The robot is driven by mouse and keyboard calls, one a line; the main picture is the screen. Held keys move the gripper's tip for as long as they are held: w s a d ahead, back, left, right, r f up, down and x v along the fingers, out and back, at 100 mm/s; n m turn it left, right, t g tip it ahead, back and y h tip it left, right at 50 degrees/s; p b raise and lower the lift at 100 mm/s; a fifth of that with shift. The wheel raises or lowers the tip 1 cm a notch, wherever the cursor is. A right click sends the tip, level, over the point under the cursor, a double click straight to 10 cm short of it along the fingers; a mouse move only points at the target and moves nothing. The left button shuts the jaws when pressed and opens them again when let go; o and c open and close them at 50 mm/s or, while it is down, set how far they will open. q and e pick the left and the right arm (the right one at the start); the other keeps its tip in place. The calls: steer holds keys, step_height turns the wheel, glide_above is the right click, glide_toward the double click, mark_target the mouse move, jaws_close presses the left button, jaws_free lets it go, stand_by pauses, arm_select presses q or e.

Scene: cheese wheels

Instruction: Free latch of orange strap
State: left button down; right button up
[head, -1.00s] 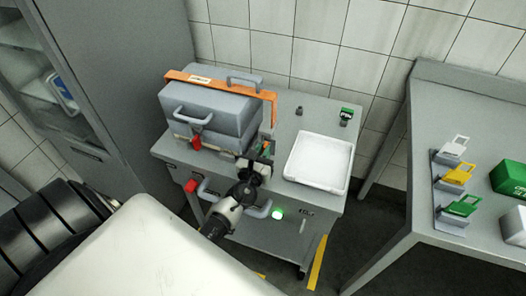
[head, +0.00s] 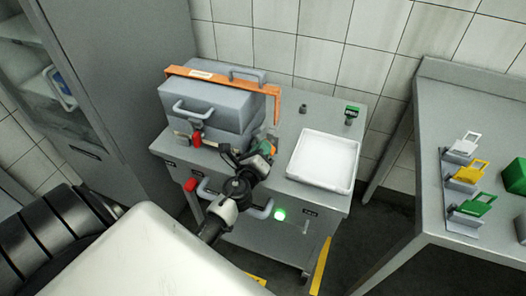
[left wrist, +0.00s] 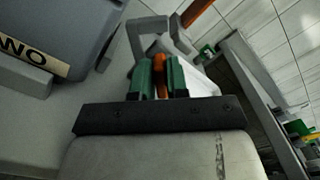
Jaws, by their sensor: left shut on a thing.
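The orange strap (head: 222,80) runs over the top of a grey case (head: 208,105) on the cart and bends down at the case's right end. A piece of the strap also shows at the top of the left wrist view (left wrist: 196,11). My left gripper (head: 266,149) is at the case's front right corner, below the strap's hanging end. In the left wrist view its green fingers (left wrist: 161,80) are shut on a small orange latch piece (left wrist: 160,64). The latch's lower part is hidden between the fingers. My right gripper is not in view.
A white tray (head: 322,161) lies on the cart (head: 300,200) just right of the gripper. A red latch (head: 196,139) sits on the case's front. A bench (head: 440,120) at right holds white, yellow and green tags. A tall cabinet (head: 120,90) stands at left.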

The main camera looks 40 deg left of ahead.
arm_select(q)
steer(key=n, duration=0.2)
steer(key=n+b, duration=0.1)
steer(key=n, duration=0.1)
steer(key=shift+a+f+n, duration=0.15)
steer(key=shift+f+n, duration=0.15)
steer(key=shift+f, duration=0.05)
steer(key=n, duration=0.2)
steer(key=n+b, duration=0.1)
steer(key=n, duration=0.1)
steer(key=shift+s+f, duration=0.1)
steer(key=shift+f, duration=0.15)
steer(key=shift+n, duration=0.3)
steer(key=c, duration=1.1)
jaws_free()
steer(key=shift+a, duration=0.1)
steer(key=shift+s, duration=0.1)
steer(key=b+v, duration=0.1)
steer(key=v, duration=0.9)
steer(key=shift+s, duration=0.3)
